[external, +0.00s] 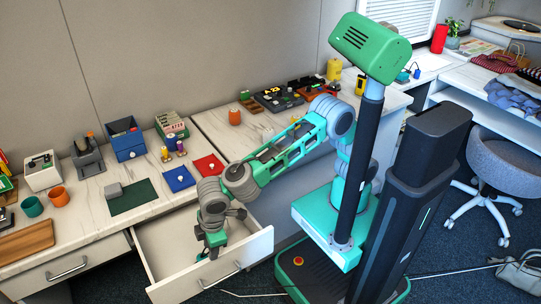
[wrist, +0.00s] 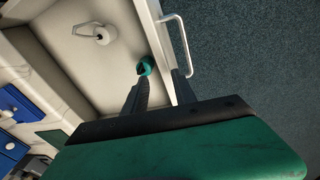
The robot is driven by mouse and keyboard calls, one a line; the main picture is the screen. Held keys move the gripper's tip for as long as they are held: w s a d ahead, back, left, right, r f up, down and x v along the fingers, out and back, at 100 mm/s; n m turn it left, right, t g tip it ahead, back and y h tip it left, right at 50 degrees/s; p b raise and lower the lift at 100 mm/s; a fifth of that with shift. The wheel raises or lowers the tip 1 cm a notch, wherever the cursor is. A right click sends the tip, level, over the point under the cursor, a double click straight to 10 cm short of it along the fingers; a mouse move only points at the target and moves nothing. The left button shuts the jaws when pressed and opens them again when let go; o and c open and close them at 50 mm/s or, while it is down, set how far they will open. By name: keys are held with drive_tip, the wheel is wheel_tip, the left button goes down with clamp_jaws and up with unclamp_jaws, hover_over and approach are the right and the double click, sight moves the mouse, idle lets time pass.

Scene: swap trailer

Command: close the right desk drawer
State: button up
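The right desk drawer (external: 249,254) is pulled well out from under the worktop. Its front panel (wrist: 152,35) and bar handle (wrist: 185,48) show in the wrist view; the handle (external: 222,274) also shows in the external view. My gripper (external: 208,254) points down at the drawer, near its front panel. In the wrist view my gripper (wrist: 160,76) has its two dark fingers apart, one over the drawer's inside and one near the outer side of the front panel. I cannot tell whether either finger touches the panel.
A teal round item (wrist: 145,66) and a white item (wrist: 98,33) lie in the drawer. A closed left drawer (external: 62,277) is beside it. The worktop above holds a green mat (external: 133,198), bins and cups. Dark carpet (wrist: 255,60) lies clear in front.

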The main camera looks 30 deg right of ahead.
drive_tip(key=n+h+p, duration=0.1)
approach(224, 278)
drive_tip(key=f, duration=0.2)
drive_tip(key=f+b, duration=0.1)
drive_tip(key=f, duration=0.2)
drive_tip(key=w+f, duration=0.1)
drive_tip(key=f, duration=0.1)
drive_tip(key=shift+w+f+b, duration=0.1)
drive_tip(key=shift+f+b, duration=0.25)
drive_tip(key=shift+f, duration=0.05)
drive_tip(key=shift+c, duration=0.5)
clamp_jaws()
